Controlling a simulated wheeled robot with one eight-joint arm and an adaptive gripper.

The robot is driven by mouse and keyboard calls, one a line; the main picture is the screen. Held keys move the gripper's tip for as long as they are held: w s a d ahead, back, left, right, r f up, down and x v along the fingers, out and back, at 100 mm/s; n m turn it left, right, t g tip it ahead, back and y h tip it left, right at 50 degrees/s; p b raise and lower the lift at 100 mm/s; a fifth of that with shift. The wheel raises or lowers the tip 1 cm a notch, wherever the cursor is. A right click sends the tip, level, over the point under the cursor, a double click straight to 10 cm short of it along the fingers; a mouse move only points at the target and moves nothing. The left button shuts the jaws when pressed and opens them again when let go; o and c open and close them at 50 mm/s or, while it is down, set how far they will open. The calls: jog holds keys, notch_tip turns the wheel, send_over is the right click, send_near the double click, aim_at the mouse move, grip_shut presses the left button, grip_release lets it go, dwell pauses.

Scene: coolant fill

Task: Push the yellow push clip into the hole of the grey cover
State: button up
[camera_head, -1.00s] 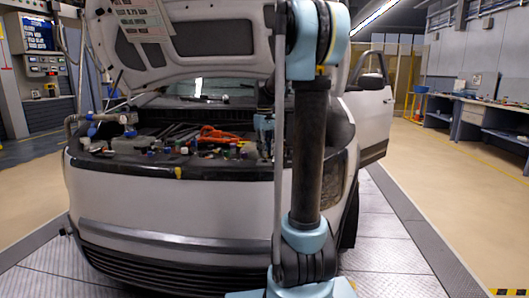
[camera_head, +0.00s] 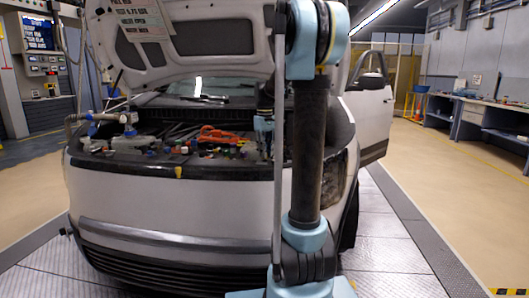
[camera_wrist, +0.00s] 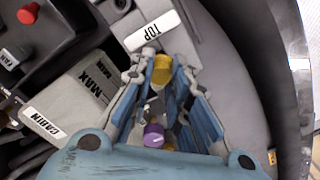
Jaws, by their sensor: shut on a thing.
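The yellow push clip (camera_wrist: 161,70) is between the two blue fingertips of my gripper (camera_wrist: 163,66) in the wrist view. My gripper is shut on it. The grey cover (camera_wrist: 196,18) is the grey surface around and beyond the fingertips, with a white "TOP" label (camera_wrist: 151,30) just past the clip. The cover's hole is not visible. I cannot tell whether the clip touches the cover. In the head view my gripper (camera_head: 264,138) is small, over the right part of the open engine bay.
A purple cap (camera_wrist: 154,135) shows between the finger links. A grey box (camera_wrist: 75,102) marked "MAX" and "CABIN" and a red knob (camera_wrist: 27,14) lie left. The raised hood (camera_head: 210,38) is above the bay. An orange-red tool (camera_head: 218,135) lies left of my gripper.

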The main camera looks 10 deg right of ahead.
jog(key=shift+f, duration=0.35)
jog(key=o, duration=0.9)
jog(key=r, duration=1.2)
jog(key=shift+w, duration=0.2)
jog(key=shift+c, duration=0.5)
